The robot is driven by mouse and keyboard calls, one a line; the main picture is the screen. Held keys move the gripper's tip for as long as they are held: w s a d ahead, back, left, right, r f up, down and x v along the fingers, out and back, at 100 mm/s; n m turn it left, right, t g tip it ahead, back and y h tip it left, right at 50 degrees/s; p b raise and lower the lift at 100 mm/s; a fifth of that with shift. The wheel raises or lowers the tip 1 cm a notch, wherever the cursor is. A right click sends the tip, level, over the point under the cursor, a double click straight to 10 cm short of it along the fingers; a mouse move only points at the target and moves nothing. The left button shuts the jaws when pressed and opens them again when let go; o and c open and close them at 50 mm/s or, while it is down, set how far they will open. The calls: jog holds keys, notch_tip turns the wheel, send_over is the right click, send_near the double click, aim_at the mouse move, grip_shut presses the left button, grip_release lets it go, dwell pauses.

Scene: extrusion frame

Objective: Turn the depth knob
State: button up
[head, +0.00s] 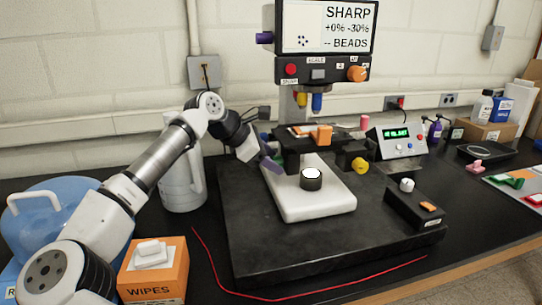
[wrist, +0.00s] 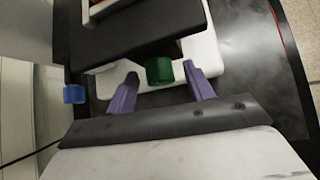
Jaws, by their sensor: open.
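A black microscope-like instrument (head: 322,73) stands on a dark base plate. A green knob (wrist: 159,70) sticks out from under its dark stage in the wrist view. My gripper (wrist: 160,76) is open, with one purple finger on each side of the green knob and gaps visible on both sides. In the head view my gripper (head: 270,162) is at the stage's left side and the green knob is hidden. A blue knob (wrist: 74,94) is left of the fingers. A yellow knob (head: 360,165) is on the stage's right. I cannot read which knob is the depth one.
An orange knob (head: 357,73) and a red button (head: 291,69) are on the instrument's head. A grey-white jug (head: 181,180) and a wipes box (head: 153,268) stand near my arm. A red cord (head: 300,296) runs along the table front.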

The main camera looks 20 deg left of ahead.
jog(key=shift+d+f, duration=0.1)
jog(key=shift+c, duration=0.4)
jog(key=c, duration=0.9)
jog(key=shift+w+p, duration=0.1)
jog(key=shift+p, duration=0.3)
